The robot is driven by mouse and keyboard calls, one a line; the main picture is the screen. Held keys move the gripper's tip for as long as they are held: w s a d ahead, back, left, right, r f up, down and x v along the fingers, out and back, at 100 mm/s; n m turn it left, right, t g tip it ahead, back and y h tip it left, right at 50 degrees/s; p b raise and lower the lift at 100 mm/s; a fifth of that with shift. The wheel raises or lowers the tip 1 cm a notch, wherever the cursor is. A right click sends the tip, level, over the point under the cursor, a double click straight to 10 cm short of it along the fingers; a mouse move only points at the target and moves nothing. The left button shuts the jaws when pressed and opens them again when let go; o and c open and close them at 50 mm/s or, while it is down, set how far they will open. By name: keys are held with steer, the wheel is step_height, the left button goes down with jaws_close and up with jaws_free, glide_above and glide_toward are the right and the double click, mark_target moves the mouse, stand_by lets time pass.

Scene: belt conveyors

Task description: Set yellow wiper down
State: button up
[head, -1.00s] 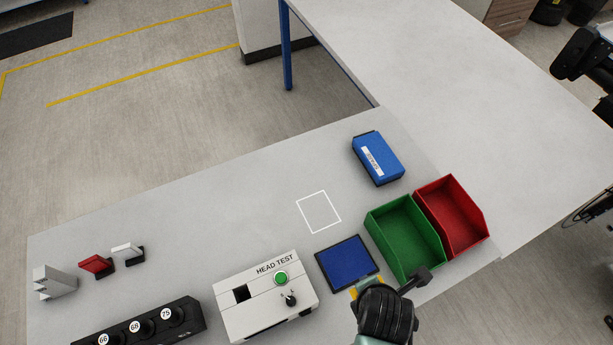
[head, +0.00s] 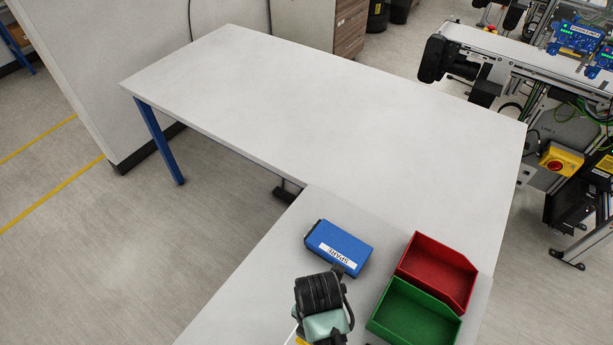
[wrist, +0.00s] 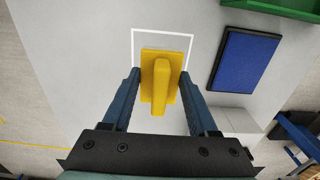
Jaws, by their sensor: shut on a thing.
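The yellow wiper (wrist: 161,85) is between the two blue fingers of my gripper (wrist: 160,78), which is shut on it. In the wrist view its flat plate and raised rib overlap the white square outline (wrist: 132,42) on the grey table. I cannot tell whether the wiper touches the table. In the head view only a sliver of yellow (head: 301,341) shows at the bottom edge, below my dark wrist; the fingers are hidden there.
A blue pad (wrist: 245,60) lies right of the outline. A blue "SPARE" box (head: 338,246), a red bin (head: 436,270) and a green bin (head: 414,316) stand near my arm. A large pale table (head: 340,110) beyond is clear.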

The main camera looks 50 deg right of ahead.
step_height(320, 180, down, 3)
steer(key=shift+s+r, duration=0.15)
steer(key=shift+r, duration=0.05)
steer(key=shift+f, duration=2.35)
steer(key=o, duration=1.2)
steer(key=shift+r, duration=0.1)
step_height(320, 180, up, 12)
steer(key=shift+f, duration=0.1)
